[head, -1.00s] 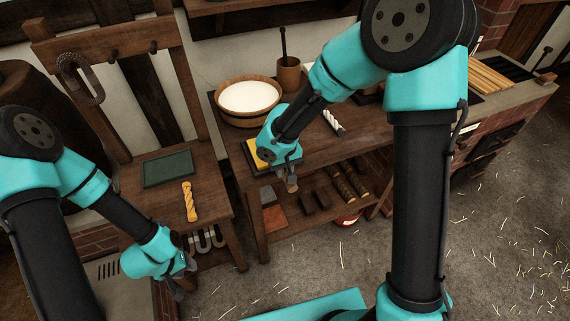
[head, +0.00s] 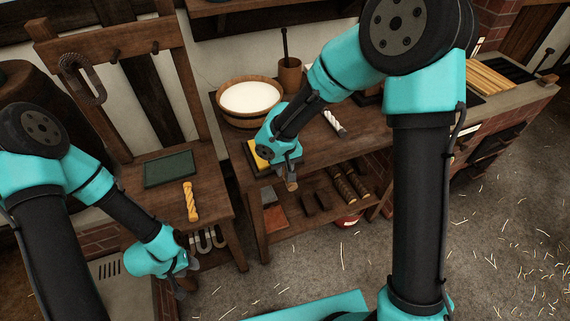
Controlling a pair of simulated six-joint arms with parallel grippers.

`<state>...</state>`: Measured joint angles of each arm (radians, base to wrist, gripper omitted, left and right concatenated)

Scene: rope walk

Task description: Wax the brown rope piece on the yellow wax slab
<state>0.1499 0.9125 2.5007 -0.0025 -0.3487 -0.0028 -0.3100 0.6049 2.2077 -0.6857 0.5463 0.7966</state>
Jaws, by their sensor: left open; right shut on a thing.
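The yellow wax slab (head: 255,157) lies on the front left of the wooden bench, in a dark frame, largely covered by my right gripper. My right gripper (head: 291,180) points down beside the slab at the bench's front edge. It is shut on a small brown piece, which looks like the brown rope piece (head: 292,186); only its end shows below the jaws. Whether the rope touches the wax is hidden. My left gripper (head: 187,272) is open and empty, low in front of the wooden chair.
A wooden bowl of white stuff (head: 249,98) and a mortar-like cup (head: 289,75) stand behind the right gripper. A white rope piece (head: 334,122) lies on the bench. A yellow rope piece (head: 191,202) and a green pad (head: 170,169) lie on the chair seat.

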